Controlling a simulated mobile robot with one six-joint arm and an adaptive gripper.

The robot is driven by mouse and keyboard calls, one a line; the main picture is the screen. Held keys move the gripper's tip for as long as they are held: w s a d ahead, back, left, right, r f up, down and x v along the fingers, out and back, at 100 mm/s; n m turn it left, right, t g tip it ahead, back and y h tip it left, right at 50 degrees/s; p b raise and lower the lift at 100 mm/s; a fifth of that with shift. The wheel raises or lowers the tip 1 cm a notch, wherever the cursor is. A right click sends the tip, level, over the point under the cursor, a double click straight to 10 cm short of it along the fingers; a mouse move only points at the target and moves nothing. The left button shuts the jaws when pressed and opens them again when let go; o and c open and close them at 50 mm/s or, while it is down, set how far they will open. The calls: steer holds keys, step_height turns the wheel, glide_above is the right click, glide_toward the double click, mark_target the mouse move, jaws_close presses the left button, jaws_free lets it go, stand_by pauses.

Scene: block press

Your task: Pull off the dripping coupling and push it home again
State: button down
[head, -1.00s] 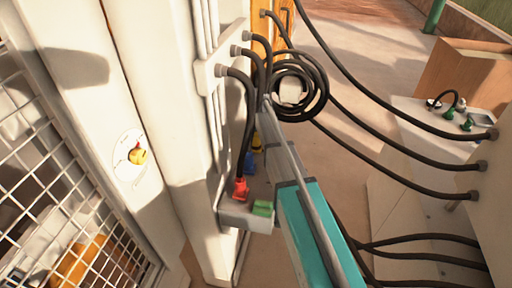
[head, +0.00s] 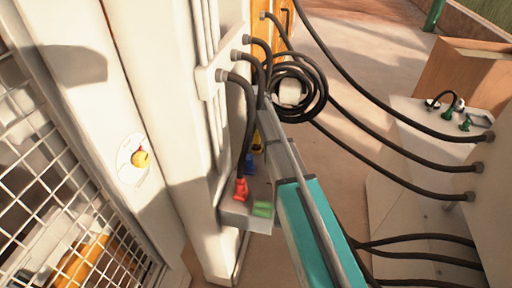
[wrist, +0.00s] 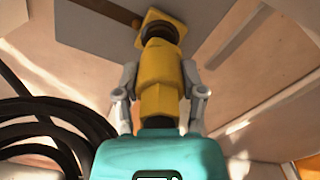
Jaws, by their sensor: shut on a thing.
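A yellow coupling (wrist: 160,98) stands between the two pale fingers of my gripper (wrist: 160,80) in the wrist view, and the fingers are shut on it. A dark ring shows at its far end, against a yellow square plate (wrist: 152,18) on a grey block. I cannot tell whether the coupling is fully seated. A little yellow (head: 258,140) shows beside my arm in the head view; the fingers are hidden there. A red coupling (head: 240,189) and a blue coupling (head: 249,163) sit on the grey block (head: 245,222) with a green piece (head: 262,209). No drip is visible.
Black hoses run down from a pale wall bracket (head: 208,80). A coiled black hose (head: 322,95) hangs close to my arm and also shows left of the gripper in the wrist view (wrist: 35,128). More hoses cross to a pale cabinet (head: 495,225) at right. Wire mesh (head: 60,190) stands at left.

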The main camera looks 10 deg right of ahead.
steer(key=shift+r+p, duration=1.35)
steer(key=shift+r, duration=0.1)
steer(key=shift+f, duration=0.1)
stand_by(0.4)
steer(key=shift+f+b, duration=1.7)
steer(key=shift+b, duration=0.1)
steer(key=shift+f+b, duration=0.7)
steer(key=shift+b, duration=0.05)
stand_by(1.3)
steer(key=shift+c, duration=0.5)
jaws_free()
steer(key=shift+r, duration=0.2)
